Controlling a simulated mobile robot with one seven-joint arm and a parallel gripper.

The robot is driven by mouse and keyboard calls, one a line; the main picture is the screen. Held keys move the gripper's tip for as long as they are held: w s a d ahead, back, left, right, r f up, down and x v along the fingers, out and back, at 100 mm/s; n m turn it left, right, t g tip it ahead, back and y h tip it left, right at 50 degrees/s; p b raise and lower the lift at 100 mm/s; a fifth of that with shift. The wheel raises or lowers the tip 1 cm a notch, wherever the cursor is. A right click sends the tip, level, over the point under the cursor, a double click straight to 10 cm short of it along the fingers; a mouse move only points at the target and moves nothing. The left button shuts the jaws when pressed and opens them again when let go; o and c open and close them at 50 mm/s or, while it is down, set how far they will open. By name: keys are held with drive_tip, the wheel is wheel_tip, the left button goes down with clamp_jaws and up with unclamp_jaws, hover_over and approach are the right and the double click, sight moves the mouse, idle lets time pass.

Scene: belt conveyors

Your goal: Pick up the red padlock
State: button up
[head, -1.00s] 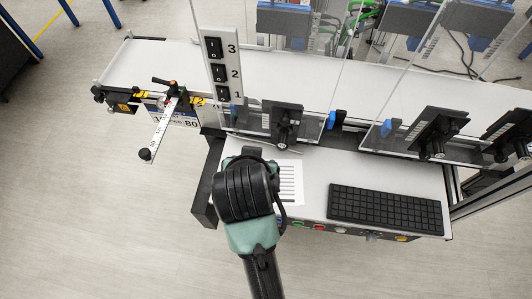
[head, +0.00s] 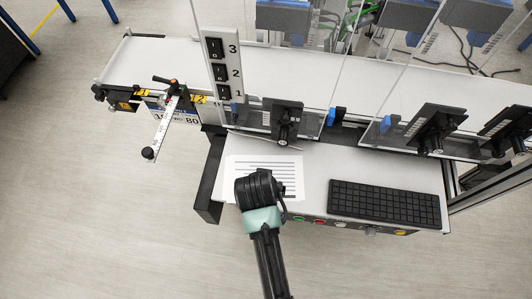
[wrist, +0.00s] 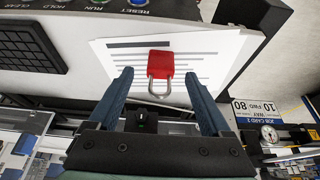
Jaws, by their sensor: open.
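The red padlock (wrist: 160,64) lies on a white printed sheet (wrist: 200,50) in the wrist view, with its metal shackle pointing toward my gripper. My gripper (wrist: 158,74) is open. Its two blue-grey fingers are spread to the left and right of the padlock in the picture, with visible gaps. I cannot tell how high the fingertips are above the sheet. In the head view the sheet (head: 285,163) lies on the worktop, partly behind my arm. The padlock and the fingers are hidden there.
A black keyboard (head: 384,204) lies right of the sheet on the worktop (head: 318,170). Buttons line the front edge. Clear panels with black brackets (head: 285,122) and a switch post (head: 217,72) stand behind it. The white conveyor belt (head: 165,57) runs beyond.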

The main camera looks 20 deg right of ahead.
drive_tip(key=shift+x, duration=1.95)
clamp_jaws()
